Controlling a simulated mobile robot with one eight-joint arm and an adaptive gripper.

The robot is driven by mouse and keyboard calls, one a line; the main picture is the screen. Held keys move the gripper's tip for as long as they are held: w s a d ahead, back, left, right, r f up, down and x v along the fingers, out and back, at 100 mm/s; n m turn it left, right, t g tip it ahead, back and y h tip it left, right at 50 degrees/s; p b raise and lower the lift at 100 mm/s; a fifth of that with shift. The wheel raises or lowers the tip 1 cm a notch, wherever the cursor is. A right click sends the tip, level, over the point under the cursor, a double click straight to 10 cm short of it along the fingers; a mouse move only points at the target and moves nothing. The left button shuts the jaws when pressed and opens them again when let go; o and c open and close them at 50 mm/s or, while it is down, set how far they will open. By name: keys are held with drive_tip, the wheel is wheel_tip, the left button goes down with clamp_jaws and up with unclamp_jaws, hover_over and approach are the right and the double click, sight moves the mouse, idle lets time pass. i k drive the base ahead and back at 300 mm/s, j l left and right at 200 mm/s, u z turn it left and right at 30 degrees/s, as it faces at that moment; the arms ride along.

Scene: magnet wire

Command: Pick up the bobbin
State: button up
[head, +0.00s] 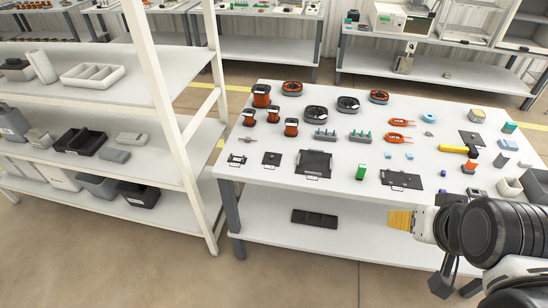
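Several orange-and-black upright spools, which may be bobbins, stand at the left of the white table: a taller one (261,95) at the back, with smaller ones (249,117), (273,115) and (291,127) in front. I cannot tell which one is the bobbin. My arm (490,232) shows in black and white at the lower right, well apart from the spools. A ribbed orange-yellow piece (400,220) shows at its left end. The state of my gripper is unclear.
The table (345,185) also bears black plates (314,163), a green block (361,172), a yellow-handled tool (458,149) and small parts. A white shelf rack (170,110) with bins stands close on the left. A dark tray (314,218) lies on the lower shelf.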

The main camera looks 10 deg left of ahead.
sight(291, 124)
drive_tip(key=i+j+z, duration=0.25)
drive_tip(key=j, duration=0.2)
drive_tip(key=i+j+z, duration=0.25)
drive_tip(key=j, duration=0.2)
drive_tip(key=j+z, duration=0.25)
drive_tip(key=j, duration=0.25)
drive_tip(key=i+j+z, duration=0.1)
drive_tip(key=j+z, duration=0.15)
drive_tip(key=j, duration=0.25)
drive_tip(key=j+z, duration=0.25)
drive_tip(key=j, duration=0.3)
